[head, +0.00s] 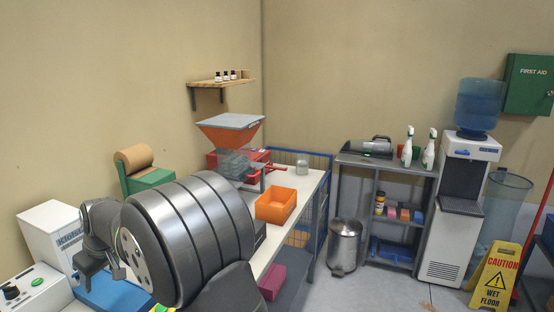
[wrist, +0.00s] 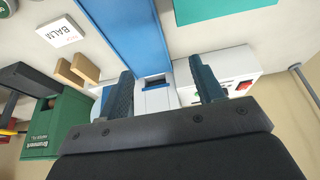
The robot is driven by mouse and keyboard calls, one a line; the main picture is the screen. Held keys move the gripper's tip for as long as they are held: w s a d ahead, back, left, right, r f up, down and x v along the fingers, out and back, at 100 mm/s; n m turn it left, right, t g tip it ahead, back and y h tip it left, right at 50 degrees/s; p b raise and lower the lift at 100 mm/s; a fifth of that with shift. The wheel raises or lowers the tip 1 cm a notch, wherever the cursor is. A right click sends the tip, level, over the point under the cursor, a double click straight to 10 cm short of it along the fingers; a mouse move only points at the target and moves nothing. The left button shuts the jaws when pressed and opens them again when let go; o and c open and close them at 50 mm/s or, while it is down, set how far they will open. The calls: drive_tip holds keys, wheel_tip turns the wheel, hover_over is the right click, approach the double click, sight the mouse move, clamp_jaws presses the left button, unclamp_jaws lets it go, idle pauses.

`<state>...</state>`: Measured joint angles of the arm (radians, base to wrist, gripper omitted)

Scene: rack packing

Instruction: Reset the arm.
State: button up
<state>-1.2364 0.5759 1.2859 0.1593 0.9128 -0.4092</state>
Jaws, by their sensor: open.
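My gripper (wrist: 161,66) is open in the wrist view, its two dark fingers apart with nothing between them. Behind the fingers are the end of a blue strip (wrist: 125,35) and a white machine (wrist: 243,66) with a red switch. In the head view my gripper (head: 103,267) is at the lower left, above a blue surface (head: 115,294) and beside a white machine (head: 55,230). My own large grey arm links hide much of the bench there.
An orange bin (head: 282,206) stands on the white bench, near a red machine with an orange hopper (head: 228,134). A green dispenser (head: 150,180) holds a brown roll. A control box (head: 35,290) is at lower left. The wrist view shows a white BALM card (wrist: 60,33).

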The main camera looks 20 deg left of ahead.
drive_tip(key=s+a+f, duration=0.5)
drive_tip(key=a, duration=0.1)
drive_tip(key=shift+a+f, duration=0.25)
drive_tip(key=shift+a, duration=0.1)
drive_tip(key=o, duration=0.9)
drive_tip(key=shift+c, duration=0.2)
drive_tip(key=w+d+r+h, duration=0.2)
drive_tip(key=w+d+r, duration=0.4)
drive_tip(key=d, duration=0.3)
drive_tip(key=w+d+r+h, duration=0.2)
drive_tip(key=w+d+r, duration=0.3)
drive_tip(key=d+r, duration=0.25)
wheel_tip(320, 180, down, 11)
drive_tip(key=d, duration=0.1)
drive_tip(key=shift+w+r, duration=0.2)
